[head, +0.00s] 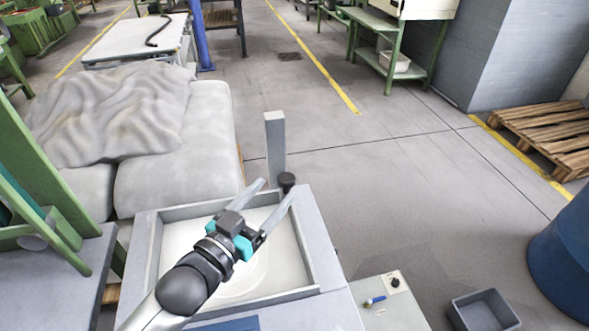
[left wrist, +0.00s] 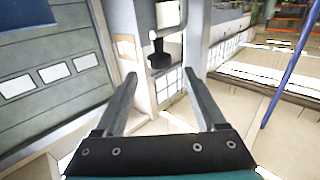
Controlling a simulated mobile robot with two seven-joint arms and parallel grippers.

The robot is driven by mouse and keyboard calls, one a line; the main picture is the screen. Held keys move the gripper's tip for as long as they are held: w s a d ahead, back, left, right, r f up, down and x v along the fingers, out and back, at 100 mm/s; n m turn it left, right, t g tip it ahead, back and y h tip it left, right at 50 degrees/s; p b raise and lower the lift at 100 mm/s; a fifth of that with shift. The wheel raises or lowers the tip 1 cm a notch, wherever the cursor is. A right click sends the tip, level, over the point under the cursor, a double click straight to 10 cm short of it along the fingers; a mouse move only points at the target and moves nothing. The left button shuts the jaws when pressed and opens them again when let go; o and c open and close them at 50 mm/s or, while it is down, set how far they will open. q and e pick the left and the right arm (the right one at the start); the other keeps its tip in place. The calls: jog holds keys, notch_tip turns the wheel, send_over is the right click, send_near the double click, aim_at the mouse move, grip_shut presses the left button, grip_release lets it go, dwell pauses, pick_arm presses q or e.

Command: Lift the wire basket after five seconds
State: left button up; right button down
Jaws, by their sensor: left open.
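My left gripper (head: 274,187) reaches over a grey square-framed basin (head: 152,245) with a pale round inside (head: 190,236). Its two fingers are apart, with nothing seen held between them. A black knob (head: 287,180) shows by the tip of the right-hand finger, at the basin's far edge near a grey post (head: 275,145). In the left wrist view a black knob (left wrist: 160,56) appears between and beyond the open fingertips (left wrist: 159,76); I cannot tell if they touch it. I make out no wire basket; the arm hides part of the basin. My right gripper is not in view.
A cushioned bulk under a grey cloth (head: 120,112) stands behind on the left, with green machinery (head: 30,170) nearer. A small panel (head: 388,305), a grey bin (head: 483,312) and a blue drum (head: 565,255) are at right.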

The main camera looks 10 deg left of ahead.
aim_at(281, 183)
pick_arm(q)
jog(key=b+x, duration=0.1)
jog(key=x, duration=0.6)
jog(key=shift+x, duration=1)
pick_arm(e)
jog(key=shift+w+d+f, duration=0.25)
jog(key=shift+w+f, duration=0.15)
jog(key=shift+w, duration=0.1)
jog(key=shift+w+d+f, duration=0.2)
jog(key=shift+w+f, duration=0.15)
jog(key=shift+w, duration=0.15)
pick_arm(q)
grip_shut()
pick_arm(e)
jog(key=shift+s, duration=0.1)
